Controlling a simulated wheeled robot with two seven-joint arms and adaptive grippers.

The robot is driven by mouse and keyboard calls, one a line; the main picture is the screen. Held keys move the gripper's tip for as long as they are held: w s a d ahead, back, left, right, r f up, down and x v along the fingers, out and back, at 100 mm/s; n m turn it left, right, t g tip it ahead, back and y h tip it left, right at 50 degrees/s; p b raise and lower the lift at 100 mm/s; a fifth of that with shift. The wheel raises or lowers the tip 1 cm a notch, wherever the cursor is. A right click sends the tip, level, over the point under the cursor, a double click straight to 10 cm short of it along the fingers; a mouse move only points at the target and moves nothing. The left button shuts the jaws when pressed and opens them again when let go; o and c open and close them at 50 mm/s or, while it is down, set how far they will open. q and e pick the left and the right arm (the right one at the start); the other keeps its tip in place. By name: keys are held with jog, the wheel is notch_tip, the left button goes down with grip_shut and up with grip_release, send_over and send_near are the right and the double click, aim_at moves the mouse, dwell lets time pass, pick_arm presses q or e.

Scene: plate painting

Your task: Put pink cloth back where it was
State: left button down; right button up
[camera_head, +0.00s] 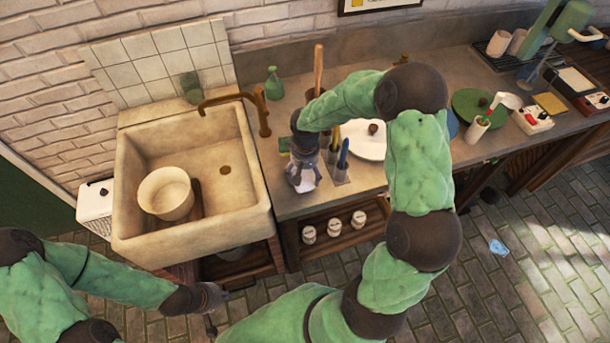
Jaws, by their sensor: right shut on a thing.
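My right gripper (303,164) is over the counter just right of the sink. It is shut on a small crumpled, pale pinkish-lilac thing (304,183), which looks like the pink cloth. The arm above and the gripper hide part of it, and I cannot tell whether it touches the counter. My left gripper (214,298) is low in front of the sink, away from the counter. It is small and dark in this view, so its jaw opening is unclear.
The stone sink (250,215) holds a cream pot (165,194). Upright tools (342,158) stand close right of my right gripper, with a white plate (364,141) behind. A green bottle (273,83) stands at the back. A pale blue scrap (498,247) lies on the floor.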

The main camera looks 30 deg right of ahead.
aim_at(305, 172)
jog(key=shift+f, duration=0.5)
jog(key=shift+f, duration=0.15)
jog(key=o, duration=0.9)
jog(key=shift+c, duration=0.2)
jog(key=shift+r, duration=0.2)
notch_tip(305, 172, up, 12)
jog(key=p, duration=0.3)
